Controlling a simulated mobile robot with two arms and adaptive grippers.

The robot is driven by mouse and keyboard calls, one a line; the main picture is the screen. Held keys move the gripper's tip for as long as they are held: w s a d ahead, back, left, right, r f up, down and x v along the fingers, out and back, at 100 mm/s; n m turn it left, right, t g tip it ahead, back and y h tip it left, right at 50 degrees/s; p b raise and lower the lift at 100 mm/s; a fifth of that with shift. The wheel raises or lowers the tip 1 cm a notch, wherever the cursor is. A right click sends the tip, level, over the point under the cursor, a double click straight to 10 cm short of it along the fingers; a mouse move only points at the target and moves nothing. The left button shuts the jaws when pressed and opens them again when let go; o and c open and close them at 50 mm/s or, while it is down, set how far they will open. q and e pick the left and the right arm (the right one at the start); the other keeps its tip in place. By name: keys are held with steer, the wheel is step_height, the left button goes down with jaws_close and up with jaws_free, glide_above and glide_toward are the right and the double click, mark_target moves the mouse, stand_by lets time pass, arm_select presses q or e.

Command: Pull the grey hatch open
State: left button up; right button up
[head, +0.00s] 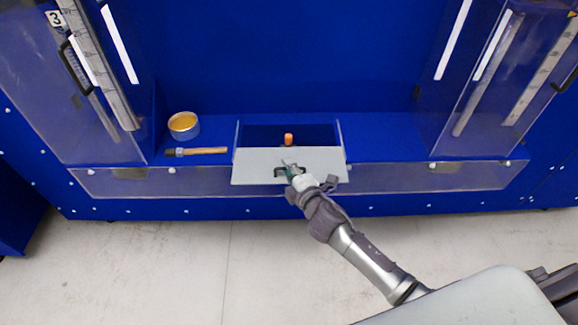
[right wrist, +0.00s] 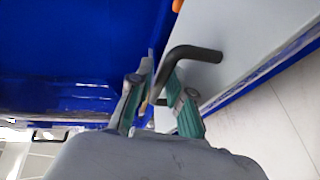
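The grey hatch (head: 248,170) is a pale grey panel at the low middle of the blue cabinet in the head view. It is tilted outward, with an open blue recess behind its top edge. Its black handle (right wrist: 205,53) stands off the panel in the right wrist view. My right gripper (head: 290,168) is at the handle, in front of the hatch. In the right wrist view its green-backed fingers (right wrist: 162,72) lie on either side of the handle bar and look closed on it. The fingers hide part of the bar. My left gripper is not in view.
An orange object (head: 288,138) shows in the recess. A round tin (head: 183,125) with yellow contents and a wooden-handled brush (head: 205,151) lie on the blue shelf, left of the hatch. Clear panels stand at both sides. The pale floor (head: 150,260) in front is free.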

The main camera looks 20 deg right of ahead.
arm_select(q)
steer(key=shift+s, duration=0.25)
arm_select(e)
steer(key=v, duration=1.2)
steer(key=s+d+f+m+g+h, duration=0.15)
steer(key=s+f, duration=0.25)
steer(key=f, duration=0.6)
steer(key=s+d+f+m+g, duration=0.2)
steer(key=s+f+m+g, duration=0.1)
steer(key=f, duration=0.7)
steer(key=s+d+f+m+g+h, duration=0.1)
steer(key=s+d+f+m+g, duration=0.2)
steer(key=f, duration=0.7)
steer(key=s+f+m+g, duration=0.2)
steer(key=s+f, duration=0.3)
steer(key=s, duration=0.5)
steer(key=s+a+f+m+g, duration=0.1)
steer(key=s+f+m+g, duration=0.2)
steer(key=s+f, duration=0.3)
steer(key=s+f+m+g, duration=0.2)
steer(key=s+f, duration=0.4)
steer(key=s, duration=0.7)
steer(key=shift+s+a+m, duration=0.3)
steer(key=shift+a+m, duration=0.05)
steer(key=shift+m, duration=0.4)
